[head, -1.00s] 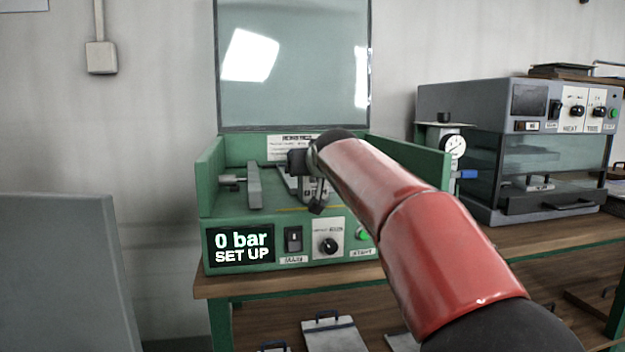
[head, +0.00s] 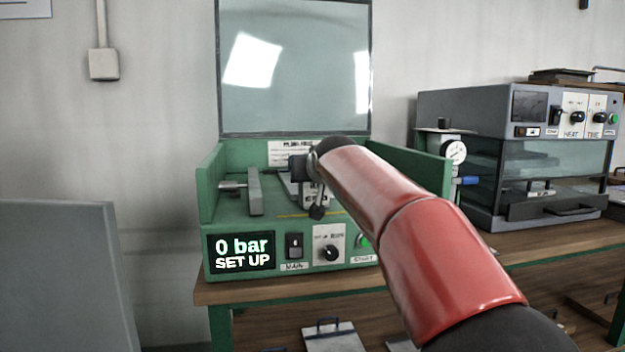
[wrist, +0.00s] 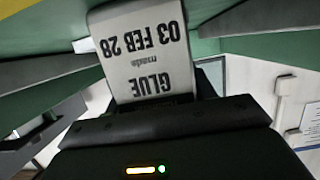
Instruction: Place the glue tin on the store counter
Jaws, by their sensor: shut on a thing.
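The glue tin (wrist: 145,55) is pale, with a dark printed label that reads GLUE and 03 FEB 28, upside down in the wrist view. My gripper (wrist: 155,108) is shut on it. In the head view my gripper (head: 310,183) is over the bed of the green press, partly hidden behind my red arm. A small pale part of the tin (head: 314,194) shows there by the gripper. Whether the tin touches the press bed cannot be told. I cannot make out a store counter in these views.
The green press (head: 222,225) has side walls and a raised clear cover (head: 293,70); its display reads 0 bar, SET UP. A grey heater cabinet (head: 470,105) stands right on the wooden bench (head: 555,240). A grey panel (head: 60,270) stands at left. Plates lie below.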

